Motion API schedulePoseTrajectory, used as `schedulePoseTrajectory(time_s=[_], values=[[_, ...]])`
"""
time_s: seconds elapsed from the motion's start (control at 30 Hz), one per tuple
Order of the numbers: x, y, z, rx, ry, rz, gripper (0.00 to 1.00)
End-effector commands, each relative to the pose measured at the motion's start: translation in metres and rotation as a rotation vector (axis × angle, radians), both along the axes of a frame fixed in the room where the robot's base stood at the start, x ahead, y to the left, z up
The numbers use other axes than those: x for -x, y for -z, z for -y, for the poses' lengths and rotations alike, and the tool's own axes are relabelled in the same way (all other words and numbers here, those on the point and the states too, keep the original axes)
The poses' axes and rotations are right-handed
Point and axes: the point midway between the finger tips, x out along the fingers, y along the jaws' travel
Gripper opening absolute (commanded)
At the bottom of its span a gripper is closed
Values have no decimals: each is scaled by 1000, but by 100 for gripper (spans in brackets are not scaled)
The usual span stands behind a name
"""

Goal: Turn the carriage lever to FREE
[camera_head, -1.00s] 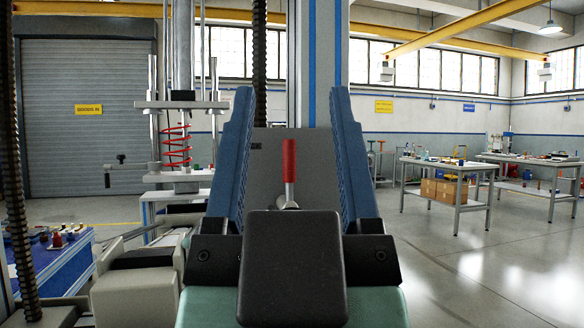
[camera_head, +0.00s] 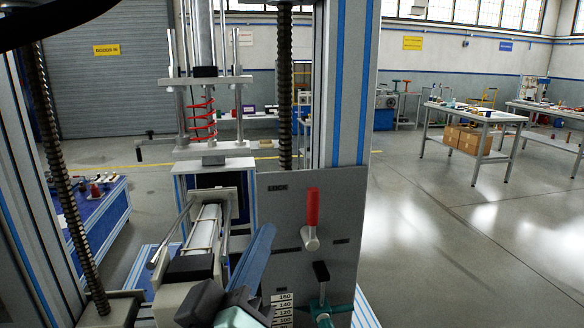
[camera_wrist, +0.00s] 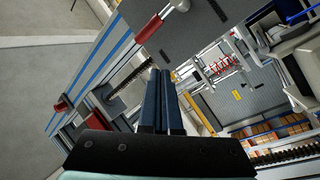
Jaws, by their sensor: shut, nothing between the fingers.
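The carriage lever (camera_head: 312,218) has a red grip above a round metal hub on a grey upright plate (camera_head: 338,200). The grip points almost straight up in the head view. Small dark labels on the plate are too small to read. My gripper (camera_head: 268,232) has blue fingers and is to the left of and below the lever, apart from it in the picture. In the wrist view the lever (camera_wrist: 153,26) lies beyond and above the fingertips. My gripper (camera_wrist: 160,72) shows there with its fingers together and nothing between them.
A black-knobbed handle with a teal base (camera_head: 322,290) stands below the lever, beside a numbered scale (camera_head: 284,308). A tall screw (camera_head: 285,85) and a blue-striped column (camera_head: 345,85) rise behind. A rig with a red spring (camera_head: 203,118) stands at left.

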Motion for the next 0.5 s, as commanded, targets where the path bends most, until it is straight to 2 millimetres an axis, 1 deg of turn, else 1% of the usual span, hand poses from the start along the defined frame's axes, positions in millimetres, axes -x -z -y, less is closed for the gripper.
schedulePoseTrajectory(time_s=[0.03, 0.27, 0.5], values=[[0, -9, -6, 52, 16, -42, 0], [11, -2, -22, 317, 106, -199, 0], [32, -2, -32, 595, 185, -318, 0]])
